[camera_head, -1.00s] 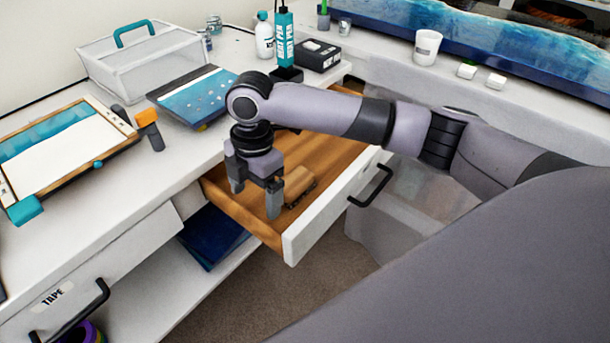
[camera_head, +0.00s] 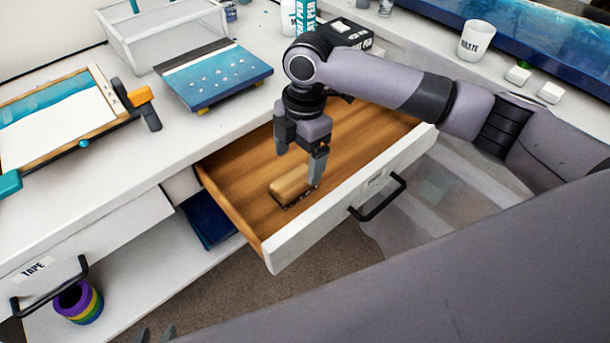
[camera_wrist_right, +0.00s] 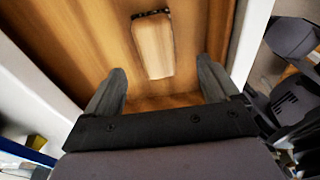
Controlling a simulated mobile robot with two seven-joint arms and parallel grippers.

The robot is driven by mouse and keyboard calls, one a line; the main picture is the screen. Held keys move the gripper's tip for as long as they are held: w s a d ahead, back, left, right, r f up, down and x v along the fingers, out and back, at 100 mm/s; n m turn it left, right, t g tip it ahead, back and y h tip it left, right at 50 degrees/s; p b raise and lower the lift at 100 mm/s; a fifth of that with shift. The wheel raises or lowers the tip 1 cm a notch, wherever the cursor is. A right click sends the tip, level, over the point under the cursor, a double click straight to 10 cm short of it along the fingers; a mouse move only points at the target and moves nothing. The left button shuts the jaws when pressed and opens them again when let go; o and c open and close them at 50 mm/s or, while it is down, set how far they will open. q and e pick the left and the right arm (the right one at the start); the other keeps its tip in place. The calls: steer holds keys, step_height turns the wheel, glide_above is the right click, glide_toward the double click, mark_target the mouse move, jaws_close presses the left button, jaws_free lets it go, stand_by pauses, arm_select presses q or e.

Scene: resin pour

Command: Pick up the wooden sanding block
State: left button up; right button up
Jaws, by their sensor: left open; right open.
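The wooden sanding block (camera_head: 290,183) is a light brown block with a dark lower edge, lying in the open wooden drawer (camera_head: 232,186). My right gripper (camera_head: 299,158) is open and empty, pointing down over the drawer, just beyond the block in the head view; its nearer finger shows close to the block's right end. In the right wrist view the block (camera_wrist_right: 153,48) lies ahead of the open fingers (camera_wrist_right: 162,88), roughly centred between them.
The drawer's white front (camera_head: 335,212) with a black handle (camera_head: 379,198) borders the block on the near side. The white counter (camera_head: 190,140) overhangs the left side. A blue panel (camera_head: 215,75) and a clear bin (camera_head: 165,35) stand on it. The drawer floor around the block is bare.

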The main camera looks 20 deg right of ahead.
mark_target(294, 178)
steer(key=shift+f, duration=0.5)
steer(key=f, duration=0.4)
steer(key=a+f, duration=0.1)
steer(key=f, duration=0.1)
steer(key=shift+w, duration=0.1)
steer(key=c, duration=1.2)
step_height(294, 178, up, 20)
steer(key=shift+p, duration=0.35)
